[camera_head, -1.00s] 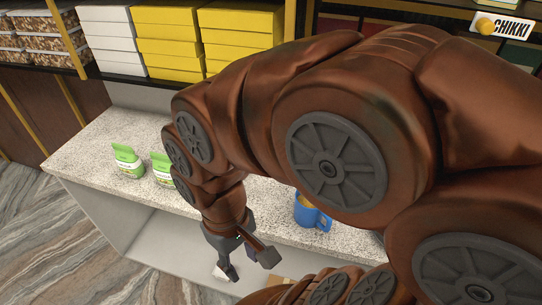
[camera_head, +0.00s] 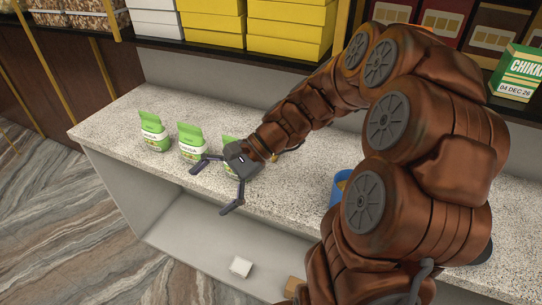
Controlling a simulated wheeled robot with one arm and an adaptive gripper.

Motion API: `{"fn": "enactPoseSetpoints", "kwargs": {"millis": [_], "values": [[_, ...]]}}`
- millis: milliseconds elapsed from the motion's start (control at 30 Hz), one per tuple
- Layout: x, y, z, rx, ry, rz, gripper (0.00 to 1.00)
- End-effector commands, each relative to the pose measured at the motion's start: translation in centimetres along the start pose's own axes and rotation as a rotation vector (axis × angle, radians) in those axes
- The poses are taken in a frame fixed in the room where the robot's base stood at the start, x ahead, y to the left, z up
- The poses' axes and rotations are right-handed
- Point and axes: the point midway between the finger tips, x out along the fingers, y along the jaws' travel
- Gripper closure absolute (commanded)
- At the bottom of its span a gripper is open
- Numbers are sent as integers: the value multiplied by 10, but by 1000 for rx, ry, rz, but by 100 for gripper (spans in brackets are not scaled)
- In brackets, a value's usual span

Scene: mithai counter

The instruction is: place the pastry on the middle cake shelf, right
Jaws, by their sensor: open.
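My gripper (camera_head: 211,189) is open and empty, its two dark fingers spread wide over the front part of the speckled counter (camera_head: 110,124). It points left and toward the counter's front edge. I cannot make out a pastry or a cake shelf in this view. A small white block (camera_head: 240,266) lies on the lower ledge below the counter, below the gripper and apart from it. A tan box-like thing (camera_head: 293,287) lies to its right, partly hidden by my arm.
Green pouches (camera_head: 153,132) stand on the counter, one partly behind my gripper. A blue mug (camera_head: 339,186) is mostly hidden by my arm. Yellow boxes (camera_head: 290,37) and white boxes (camera_head: 157,22) fill the back shelf. A green Chikki box (camera_head: 518,74) stands at right.

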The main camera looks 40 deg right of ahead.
Motion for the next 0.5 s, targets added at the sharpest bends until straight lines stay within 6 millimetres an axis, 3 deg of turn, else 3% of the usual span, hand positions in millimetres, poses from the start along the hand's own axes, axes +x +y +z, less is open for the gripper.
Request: {"fn": "enactPoseSetpoints", "kwargs": {"millis": [33, 233, 400, 500], "values": [[-9, -10, -21, 71, -21, -81, 0], [-62, -49, -82, 317, -108, -372, 0], [-120, -62, -137, 489, -175, -604, 0], [-155, -59, -170, 584, -216, -733, 0]]}}
